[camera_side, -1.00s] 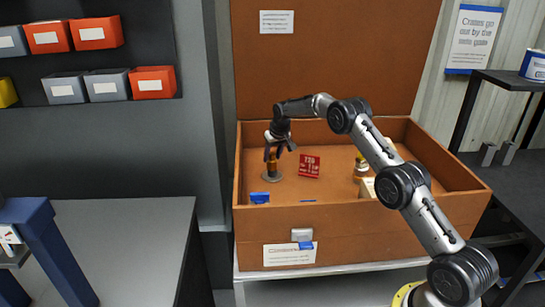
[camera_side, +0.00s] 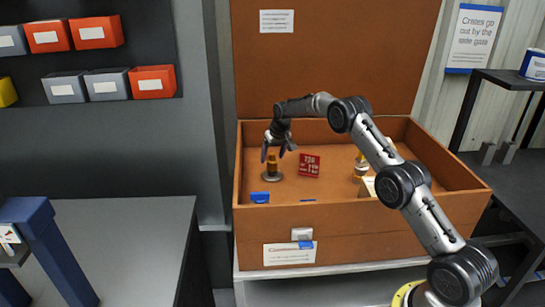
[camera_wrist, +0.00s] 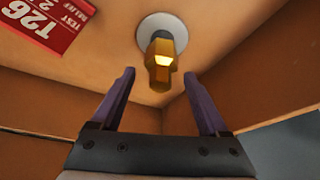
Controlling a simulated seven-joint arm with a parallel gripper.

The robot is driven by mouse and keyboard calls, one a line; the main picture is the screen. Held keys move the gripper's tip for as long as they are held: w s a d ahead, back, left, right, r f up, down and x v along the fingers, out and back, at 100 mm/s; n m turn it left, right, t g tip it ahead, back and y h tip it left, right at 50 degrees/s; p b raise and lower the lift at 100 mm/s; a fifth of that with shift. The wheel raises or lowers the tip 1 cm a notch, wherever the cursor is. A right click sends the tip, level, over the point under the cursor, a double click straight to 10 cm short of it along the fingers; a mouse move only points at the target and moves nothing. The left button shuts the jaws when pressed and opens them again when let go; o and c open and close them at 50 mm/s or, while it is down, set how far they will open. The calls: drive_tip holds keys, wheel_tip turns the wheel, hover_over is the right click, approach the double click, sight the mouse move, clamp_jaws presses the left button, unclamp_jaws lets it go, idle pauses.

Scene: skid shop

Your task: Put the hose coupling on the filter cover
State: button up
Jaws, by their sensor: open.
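The brass hose coupling (camera_side: 271,161) stands upright on a grey round disc (camera_side: 273,177) that looks like the filter cover, in the left part of the brown crate. In the wrist view the coupling (camera_wrist: 161,65) stands on the pale disc (camera_wrist: 181,28), near its middle. My gripper (camera_side: 276,156) is just above the coupling, pointing down. In the wrist view my gripper (camera_wrist: 161,95) has its two purple-grey fingers apart, one on each side of the coupling, with clear gaps and no contact visible.
The crate (camera_side: 270,222) has high walls and an upright back lid. A brass-and-white item (camera_side: 360,165) is further right, partly behind my arm. A blue block (camera_side: 260,197) lies at the front wall.

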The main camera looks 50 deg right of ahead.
drive_tip(key=v, duration=1.2)
drive_tip(key=s+a+r+n, duration=0.2)
drive_tip(key=s+a+r, duration=1)
drive_tip(key=s+r, duration=0.1)
drive_tip(key=s+a+r+n+t+y, duration=0.1)
drive_tip(key=s+a, duration=0.3)
drive_tip(key=s, duration=0.5)
drive_tip(key=s+a+r, duration=0.1)
drive_tip(key=s+a, duration=0.4)
drive_tip(key=s, duration=0.5)
drive_tip(key=s+a+f, duration=0.1)
drive_tip(key=s+f, duration=0.1)
drive_tip(key=s, duration=0.4)
drive_tip(key=s+a+f+n, duration=0.1)
drive_tip(key=s+f, duration=0.2)
drive_tip(key=s, duration=0.3)
drive_tip(key=shift+a+f+n+y, duration=0.3)
drive_tip(key=shift+f+y, duration=0.05)
drive_tip(key=shift+y, duration=0.05)
drive_tip(key=shift+s, duration=0.1)
